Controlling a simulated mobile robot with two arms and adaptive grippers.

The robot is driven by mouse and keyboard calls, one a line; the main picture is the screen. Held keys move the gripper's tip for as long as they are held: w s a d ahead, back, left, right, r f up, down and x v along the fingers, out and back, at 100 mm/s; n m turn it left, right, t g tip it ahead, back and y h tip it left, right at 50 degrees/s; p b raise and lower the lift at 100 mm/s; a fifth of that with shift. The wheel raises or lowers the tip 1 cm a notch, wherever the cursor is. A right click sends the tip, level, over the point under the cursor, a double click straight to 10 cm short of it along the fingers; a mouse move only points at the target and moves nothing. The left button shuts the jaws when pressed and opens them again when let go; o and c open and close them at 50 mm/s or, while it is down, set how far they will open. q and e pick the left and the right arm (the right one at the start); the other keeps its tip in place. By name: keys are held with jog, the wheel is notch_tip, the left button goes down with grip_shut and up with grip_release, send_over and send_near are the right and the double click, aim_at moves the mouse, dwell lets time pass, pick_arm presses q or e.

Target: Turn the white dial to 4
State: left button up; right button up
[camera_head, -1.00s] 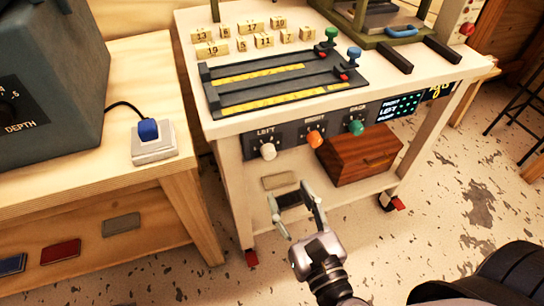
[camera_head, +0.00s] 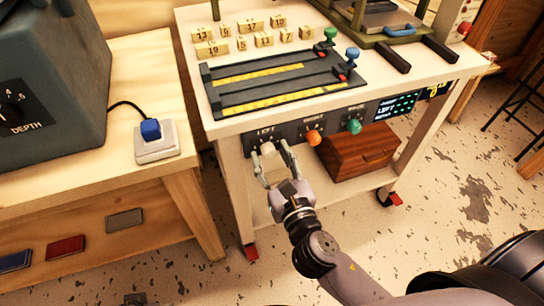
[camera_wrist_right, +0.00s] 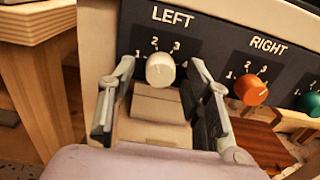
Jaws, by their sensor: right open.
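The white dial (camera_head: 267,149) sits under the label LEFT on the dark panel at the cart's front. In the right wrist view the dial (camera_wrist_right: 160,71) has numbers around it, with 1, 2, 3 and 4 legible. I cannot make out which number it points to. My right gripper (camera_head: 272,158) is open in front of the panel. In the right wrist view its fingers (camera_wrist_right: 161,75) stand on either side of the dial, with gaps between them and it. My left gripper is not in view.
An orange dial (camera_head: 313,138) under RIGHT and a green dial (camera_head: 354,126) sit farther right on the panel. A wooden box (camera_head: 360,152) stands on the cart's lower shelf. A workbench with a blue button (camera_head: 151,129) stands at the left.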

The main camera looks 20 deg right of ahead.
grip_shut()
dwell(0.5)
